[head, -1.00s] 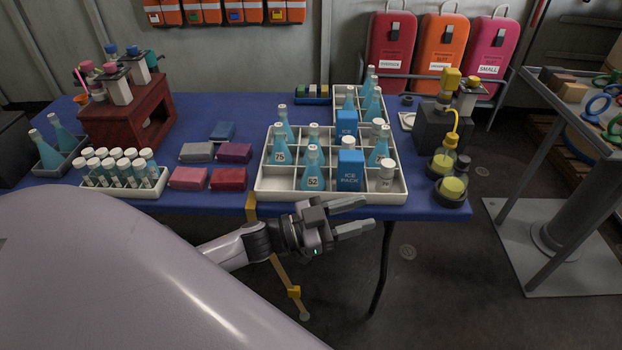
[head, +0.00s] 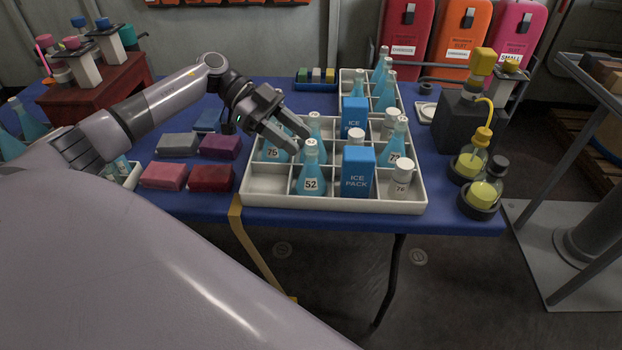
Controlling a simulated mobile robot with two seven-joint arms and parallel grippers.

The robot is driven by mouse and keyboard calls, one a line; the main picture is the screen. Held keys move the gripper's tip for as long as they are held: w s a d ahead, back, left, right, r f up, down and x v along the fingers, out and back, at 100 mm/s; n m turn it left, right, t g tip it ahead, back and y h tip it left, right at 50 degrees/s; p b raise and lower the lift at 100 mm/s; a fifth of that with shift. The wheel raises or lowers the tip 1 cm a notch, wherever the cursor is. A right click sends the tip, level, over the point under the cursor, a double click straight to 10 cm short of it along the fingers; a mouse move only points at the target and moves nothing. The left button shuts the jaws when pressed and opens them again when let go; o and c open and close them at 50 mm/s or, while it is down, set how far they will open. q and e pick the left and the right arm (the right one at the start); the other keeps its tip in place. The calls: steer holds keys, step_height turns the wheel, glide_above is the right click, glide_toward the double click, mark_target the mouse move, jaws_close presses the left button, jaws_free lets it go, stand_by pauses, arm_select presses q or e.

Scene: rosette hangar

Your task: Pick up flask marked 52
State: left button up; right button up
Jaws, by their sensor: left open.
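The flask marked 52 (head: 311,180) is a blue conical flask with a pale top. It stands upright in a front-row compartment of the white divided tray (head: 262,199), just left of a blue ice pack (head: 357,172). My left gripper (head: 303,143) is open and empty, its fingers reaching over the tray from the upper left. The fingertips look close to the neck of flask 52, but I cannot tell the gap in depth. The gripper partly covers the flask marked 75 (head: 273,152) and another blue flask behind. My right gripper is not in view.
A flask marked 79 (head: 396,150) and a white-capped bottle (head: 400,180) stand at the tray's right. Red, grey and purple blocks (head: 212,178) lie left of the tray. A dark pump unit with yellow-liquid flasks (head: 482,190) stands at the right.

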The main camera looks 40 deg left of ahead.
mark_target(318, 154)
arm_select(q)
steer(key=x, duration=0.6)
steer(key=shift+s+d+r, duration=0.1)
steer(key=shift+d+r, duration=0.1)
steer(key=shift+d, duration=0.15)
jaws_close()
